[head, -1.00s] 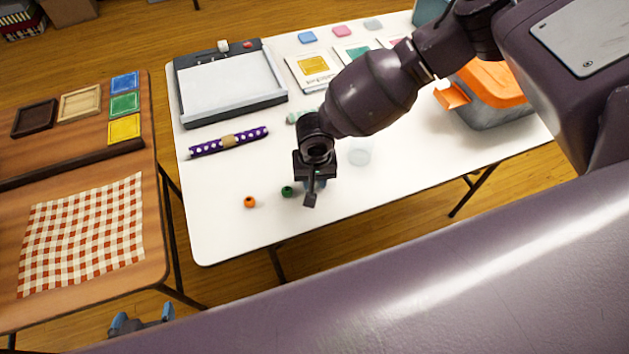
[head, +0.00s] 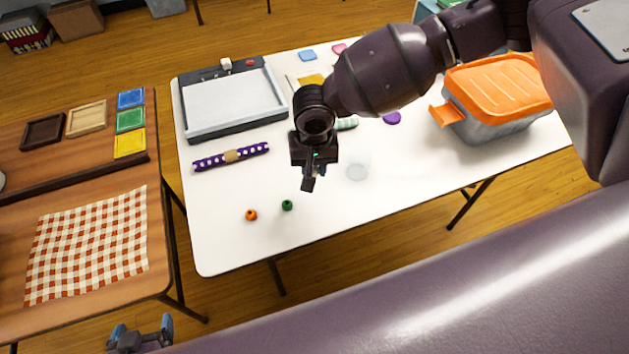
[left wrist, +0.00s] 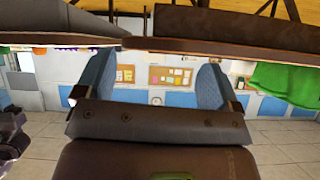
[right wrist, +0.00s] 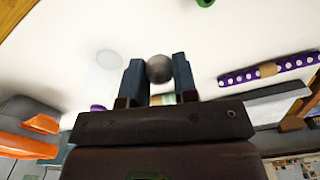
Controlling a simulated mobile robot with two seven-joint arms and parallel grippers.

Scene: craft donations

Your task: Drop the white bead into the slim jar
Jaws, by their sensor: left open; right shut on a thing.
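The white bead (right wrist: 159,68) looks grey in the right wrist view, pinched between the blue fingertips of my right gripper (right wrist: 159,80). In the head view my right gripper (head: 309,182) is above the white table; the bead is hardly visible there. A clear jar (head: 357,168) stands on the table just right of that gripper. It also shows faintly in the right wrist view (right wrist: 103,75), apart from the bead. Its outline is blurred and its slimness is hard to judge. My left gripper (head: 141,328) is open and empty, low by the checkered-cloth table; its spread fingers show in the left wrist view (left wrist: 152,82).
A green bead (head: 287,205) and an orange bead (head: 251,215) lie near the table's front edge. A purple dotted roll (head: 210,159) and a paper trimmer (head: 230,106) are at the left. An orange-lidded box (head: 497,88) stands at the right.

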